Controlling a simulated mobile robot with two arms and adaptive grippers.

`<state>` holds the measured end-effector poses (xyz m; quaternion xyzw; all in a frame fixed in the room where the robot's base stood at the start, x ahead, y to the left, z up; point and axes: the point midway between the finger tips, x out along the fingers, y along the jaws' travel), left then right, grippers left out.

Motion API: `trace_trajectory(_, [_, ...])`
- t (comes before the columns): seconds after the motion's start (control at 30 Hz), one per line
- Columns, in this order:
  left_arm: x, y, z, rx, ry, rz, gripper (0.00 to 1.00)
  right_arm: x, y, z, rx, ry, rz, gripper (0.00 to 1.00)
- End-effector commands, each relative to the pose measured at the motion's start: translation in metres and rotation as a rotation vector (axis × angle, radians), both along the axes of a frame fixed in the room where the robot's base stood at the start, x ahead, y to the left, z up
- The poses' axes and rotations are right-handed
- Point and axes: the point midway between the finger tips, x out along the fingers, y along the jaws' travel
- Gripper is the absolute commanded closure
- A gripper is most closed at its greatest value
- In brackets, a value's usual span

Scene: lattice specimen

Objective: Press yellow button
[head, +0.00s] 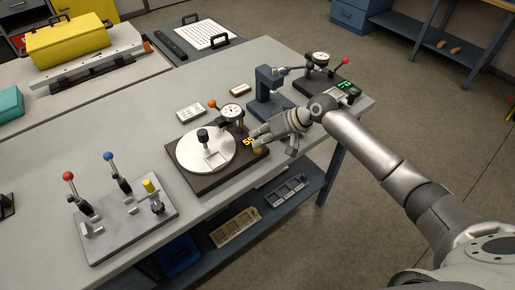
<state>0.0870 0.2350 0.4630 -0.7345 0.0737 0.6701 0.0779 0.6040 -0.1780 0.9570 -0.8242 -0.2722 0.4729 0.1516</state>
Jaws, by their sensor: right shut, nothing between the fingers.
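A small yellow button (258,150) sits at the front right corner of a dark base (205,183), beside a lit yellow number display (248,141). The base carries a round light plate (205,148) and a dial gauge (231,111). My right gripper (257,134) reaches in from the right. It is shut and empty, with its fingertips just above and beside the display and button. I cannot tell whether it touches the button. My left gripper is not in view.
A plate (125,222) with red and blue knobbed levers and a yellow-topped clamp stands at the left. A dark blue stand (270,97) and a second gauge (319,60) with a green display stand behind my right gripper.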

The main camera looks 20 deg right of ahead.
Motion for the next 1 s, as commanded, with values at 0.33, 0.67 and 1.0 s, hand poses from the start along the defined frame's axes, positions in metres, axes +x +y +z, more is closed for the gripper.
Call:
trace_trajectory(0.33, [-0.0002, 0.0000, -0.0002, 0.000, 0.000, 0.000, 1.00, 0.0000, 0.0001, -0.0012, 0.000, 0.000, 0.000, 1.00])
trace_trajectory(0.67, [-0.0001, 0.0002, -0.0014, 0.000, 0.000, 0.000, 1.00, 0.0000, 0.0002, -0.0045, 0.000, 0.000, 0.000, 1.00])
trace_trajectory(1.0, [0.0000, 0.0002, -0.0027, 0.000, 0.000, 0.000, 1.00, -0.0001, 0.0003, -0.0087, 0.000, 0.000, 0.000, 1.00])
